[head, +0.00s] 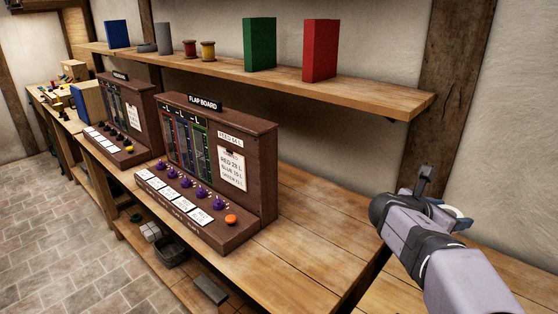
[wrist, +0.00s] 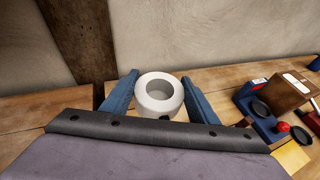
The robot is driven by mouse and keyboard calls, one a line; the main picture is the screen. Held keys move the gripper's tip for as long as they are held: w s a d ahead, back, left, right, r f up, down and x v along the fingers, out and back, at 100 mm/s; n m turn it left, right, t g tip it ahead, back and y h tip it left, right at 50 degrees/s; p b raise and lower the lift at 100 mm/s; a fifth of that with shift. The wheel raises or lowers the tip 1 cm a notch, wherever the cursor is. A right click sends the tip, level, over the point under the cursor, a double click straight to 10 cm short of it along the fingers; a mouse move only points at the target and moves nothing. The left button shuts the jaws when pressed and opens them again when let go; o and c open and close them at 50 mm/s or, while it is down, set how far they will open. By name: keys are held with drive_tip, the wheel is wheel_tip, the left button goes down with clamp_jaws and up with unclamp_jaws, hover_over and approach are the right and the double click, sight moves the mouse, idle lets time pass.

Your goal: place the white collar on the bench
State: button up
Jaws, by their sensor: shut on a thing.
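The white collar (wrist: 159,97) is a thick ring with a round hole, seen in the wrist view between the two blue fingers of my gripper (wrist: 160,100). The fingers are shut on its sides. In the head view my gripper (head: 452,212) is at the right, over the right part of the bench, mostly hidden behind my own wrist. Only a small pale edge of the collar shows there. The bench (head: 325,235) is a long wooden plank top along the wall. I cannot tell the gap between the collar and the wood.
The flap board (head: 246,160) stands on the bench left of my gripper. A shelf (head: 380,92) above holds a green block (head: 260,45), a red block (head: 320,50) and spools. In the wrist view, a brown box (wrist: 289,90) and a blue device (wrist: 262,122) stand right. Bench planks beside the flap board are bare.

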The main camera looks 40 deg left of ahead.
drive_tip(key=w+a+n+t+y, duration=0.1)
drive_tip(key=w+a+n+y, duration=0.2)
drive_tip(key=a+n+y, duration=0.5)
drive_tip(key=n+g+y, duration=1)
drive_tip(key=n, duration=0.1)
hover_over(321, 265)
wheel_tip(321, 265, down, 11)
drive_tip(key=shift+f+p, duration=0.25)
drive_tip(key=shift+p, duration=0.05)
drive_tip(key=shift+f+p, duration=0.75)
drive_tip(key=shift+f, duration=4.2)
drive_tip(key=shift+f+b, duration=0.25)
drive_tip(key=shift+b, duration=0.1)
